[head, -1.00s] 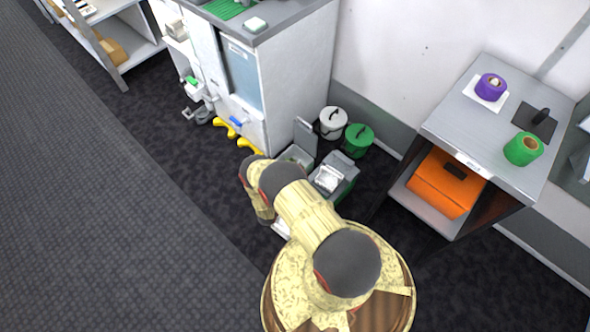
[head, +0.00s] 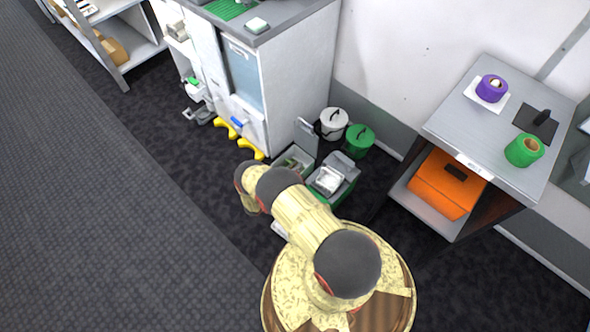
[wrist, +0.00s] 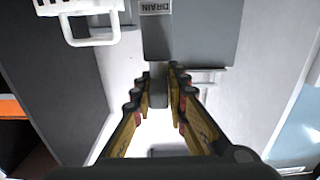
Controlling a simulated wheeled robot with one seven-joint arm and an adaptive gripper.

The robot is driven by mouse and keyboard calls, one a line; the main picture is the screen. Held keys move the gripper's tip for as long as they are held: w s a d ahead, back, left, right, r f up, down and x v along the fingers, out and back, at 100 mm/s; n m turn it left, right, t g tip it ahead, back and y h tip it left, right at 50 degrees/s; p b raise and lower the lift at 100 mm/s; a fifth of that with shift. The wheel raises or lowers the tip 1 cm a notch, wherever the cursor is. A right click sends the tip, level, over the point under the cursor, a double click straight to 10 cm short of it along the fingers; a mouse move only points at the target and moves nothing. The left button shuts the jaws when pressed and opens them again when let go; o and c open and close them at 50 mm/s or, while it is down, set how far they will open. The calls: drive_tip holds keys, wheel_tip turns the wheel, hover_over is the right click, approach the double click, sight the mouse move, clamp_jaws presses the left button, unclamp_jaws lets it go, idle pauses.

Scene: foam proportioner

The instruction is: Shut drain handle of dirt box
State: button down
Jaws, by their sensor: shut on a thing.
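In the wrist view a grey box face (wrist: 190,40) carries a label reading DRAIN (wrist: 163,6); it appears to be the dirt box. A narrow grey piece, seemingly the drain handle (wrist: 158,72), extends from its edge between my fingertips. My gripper (wrist: 160,76) is shut on this piece, one finger on each side. The fingers hide part of it, and its exact angle is hard to tell. In the head view my arm's end hides the gripper and the handle.
Open grey-green bins (head: 330,180) stand close by my arm, with a white bucket (head: 332,123) and a green bucket (head: 359,138) behind. A shelf with an orange bag (head: 446,183) stands right. Floor at left is clear.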

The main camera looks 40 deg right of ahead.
drive_tip(key=c, duration=1.8)
unclamp_jaws()
drive_tip(key=shift+d, duration=0.15)
drive_tip(key=shift+o, duration=0.2)
drive_tip(key=a, duration=1.2)
drive_tip(key=shift+s, duration=0.35)
drive_tip(key=shift+f, duration=0.1)
